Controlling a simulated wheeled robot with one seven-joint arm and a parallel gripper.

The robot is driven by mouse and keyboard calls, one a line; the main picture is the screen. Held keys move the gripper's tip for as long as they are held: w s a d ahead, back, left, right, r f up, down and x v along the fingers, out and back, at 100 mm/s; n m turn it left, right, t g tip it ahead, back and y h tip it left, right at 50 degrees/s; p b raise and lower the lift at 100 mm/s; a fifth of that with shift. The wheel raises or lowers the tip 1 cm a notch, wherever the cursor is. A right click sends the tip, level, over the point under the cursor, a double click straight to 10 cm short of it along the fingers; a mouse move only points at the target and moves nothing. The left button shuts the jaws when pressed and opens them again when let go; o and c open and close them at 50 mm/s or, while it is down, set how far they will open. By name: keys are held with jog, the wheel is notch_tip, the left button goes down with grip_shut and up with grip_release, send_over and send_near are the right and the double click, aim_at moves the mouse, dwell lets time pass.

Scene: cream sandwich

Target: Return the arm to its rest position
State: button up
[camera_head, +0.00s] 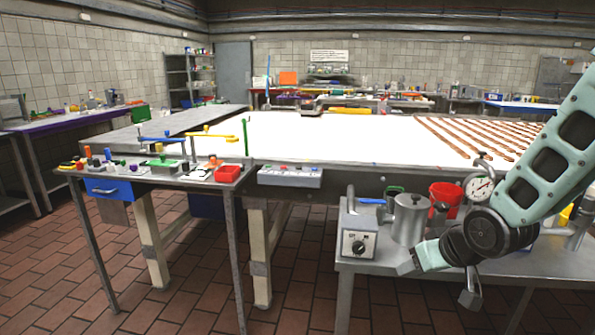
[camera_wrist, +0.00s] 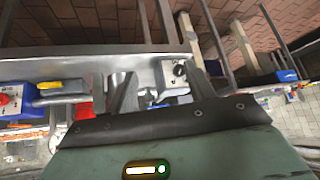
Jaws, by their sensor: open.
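My gripper (camera_wrist: 160,88) shows in the wrist view as two grey metal fingers set apart, with nothing seen held between them. In the head view my arm comes down from the upper right. Its mint and black wrist end hangs in front of and over the grey metal side table (camera_head: 381,266). My gripper there is partly hidden by my own wrist. A small grey box with a dial (camera_head: 358,236) and a metal pot (camera_head: 410,219) stand on that table, to the left of and behind my wrist.
A red bucket (camera_head: 446,196) and a round gauge (camera_head: 480,188) are close behind my arm. A long white-topped table (camera_head: 340,135) with copper-coloured strips (camera_head: 470,137) stands beyond. A tool bench (camera_head: 205,174) with a red bin (camera_head: 228,173) is at left. The tiled floor (camera_head: 180,290) at front left is clear.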

jog(key=s+a+r+n+g+p, duration=0.1)
jog(key=s+a, duration=0.3)
jog(key=s, duration=0.4)
jog(key=s+a+r+n+g+p, duration=0.1)
jog(key=s+a+r+g, duration=0.3)
jog(key=s, duration=0.5)
jog(key=s+a+r+n+g+h+p, duration=0.1)
jog(key=s+a+r+n+g, duration=0.1)
jog(key=s+a, duration=0.3)
jog(key=s+r+n, duration=0.1)
jog(key=s, duration=0.3)
jog(key=shift+a+r, duration=0.2)
jog(key=shift+a, duration=0.15)
jog(key=shift+w, duration=0.1)
